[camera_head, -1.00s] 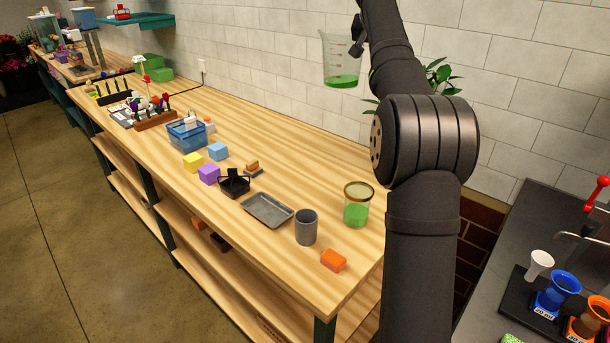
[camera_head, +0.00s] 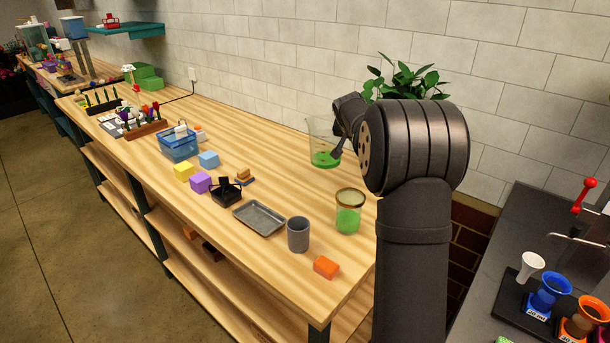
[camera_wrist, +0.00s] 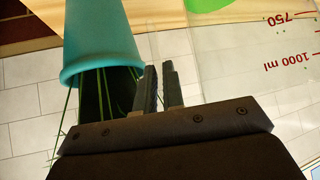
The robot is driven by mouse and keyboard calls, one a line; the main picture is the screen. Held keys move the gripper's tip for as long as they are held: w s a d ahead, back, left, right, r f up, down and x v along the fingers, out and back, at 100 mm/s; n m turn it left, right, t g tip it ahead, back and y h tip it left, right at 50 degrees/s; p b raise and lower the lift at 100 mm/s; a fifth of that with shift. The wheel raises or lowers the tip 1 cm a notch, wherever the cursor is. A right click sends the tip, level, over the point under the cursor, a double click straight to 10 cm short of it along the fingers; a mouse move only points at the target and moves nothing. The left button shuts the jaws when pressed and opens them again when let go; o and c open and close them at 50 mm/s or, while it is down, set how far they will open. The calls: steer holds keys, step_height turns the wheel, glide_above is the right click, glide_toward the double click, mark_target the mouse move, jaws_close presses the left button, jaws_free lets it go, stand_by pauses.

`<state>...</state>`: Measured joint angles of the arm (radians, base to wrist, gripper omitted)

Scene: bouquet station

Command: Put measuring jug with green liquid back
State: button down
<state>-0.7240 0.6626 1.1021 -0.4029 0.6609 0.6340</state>
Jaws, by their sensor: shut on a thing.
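The clear measuring jug (camera_head: 322,138) with green liquid in its bottom is upright over the back part of the wooden bench, near the tiled wall. I cannot tell whether its base touches the bench. My gripper (camera_head: 339,144) is at the jug's right side and is shut on it. In the wrist view the fingers of my gripper (camera_wrist: 161,88) are close together at the near edge of the jug (camera_wrist: 235,60), whose red 750 and 1000 ml marks show. My arm hides part of the bench to the right.
A teal pot (camera_wrist: 100,35) stands close beside the fingers; its plant (camera_head: 405,78) rises behind my arm. Bench left of the jug is clear.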

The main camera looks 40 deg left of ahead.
mark_target(322, 161)
steer(key=a+f, duration=0.2)
steer(key=a, duration=0.1)
steer(key=s+a+f, duration=0.1)
steer(key=a+f, duration=0.1)
steer(key=a, duration=0.2)
steer(key=s+a+f, duration=0.1)
steer(key=a+f, duration=0.1)
steer(key=a, duration=0.1)
steer(key=shift+s+a+f, duration=0.25)
steer(key=shift+a, duration=0.1)
steer(key=shift+f, duration=2.05)
steer(key=shift+f, duration=0.1)
steer(key=c, duration=1.5)
jaws_free()
steer(key=shift+c, duration=0.2)
